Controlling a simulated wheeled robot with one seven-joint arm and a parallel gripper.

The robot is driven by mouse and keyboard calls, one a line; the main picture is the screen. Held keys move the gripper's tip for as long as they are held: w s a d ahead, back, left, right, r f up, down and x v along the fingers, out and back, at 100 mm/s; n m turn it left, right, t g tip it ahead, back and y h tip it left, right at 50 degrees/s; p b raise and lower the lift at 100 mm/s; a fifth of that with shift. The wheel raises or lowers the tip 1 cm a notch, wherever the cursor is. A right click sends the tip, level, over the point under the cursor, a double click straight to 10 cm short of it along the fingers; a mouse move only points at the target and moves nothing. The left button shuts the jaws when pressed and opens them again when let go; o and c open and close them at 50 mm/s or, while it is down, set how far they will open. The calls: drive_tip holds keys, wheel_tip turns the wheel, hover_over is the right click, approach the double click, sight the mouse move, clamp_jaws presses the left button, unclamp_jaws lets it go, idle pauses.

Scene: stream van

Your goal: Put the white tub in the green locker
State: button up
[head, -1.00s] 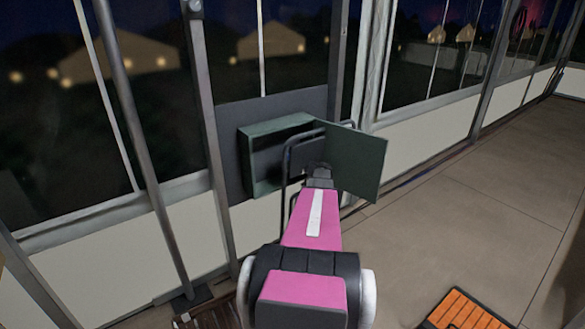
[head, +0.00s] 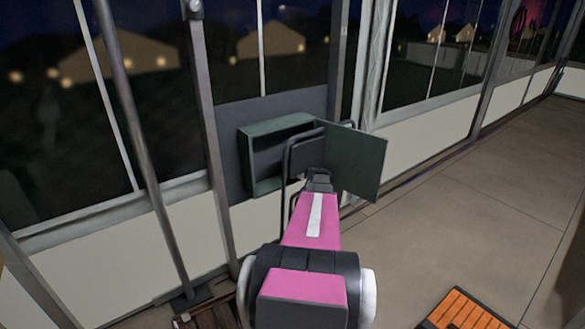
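The green locker (head: 248,165) is fixed to a dark panel on the wall. Its door (head: 357,163) stands open, swung out to the right. The part of the inside that shows looks dark and empty. My gripper (head: 319,172) is at the end of my pink arm, in front of the locker's right side near the door's hinge edge. My own arm hides the fingertips, so I cannot see what is between them. The white tub is not visible in this view.
A dark tubular rail (head: 287,170) stands in front of the locker, close beside my gripper. A metal pole (head: 150,175) leans at the left. An orange slatted thing (head: 465,312) lies on the floor at lower right. The floor (head: 470,200) to the right is clear.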

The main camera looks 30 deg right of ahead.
drive_tip(key=v, duration=1.2)
drive_tip(key=shift+w+a, duration=0.1)
drive_tip(key=shift+a, duration=0.05)
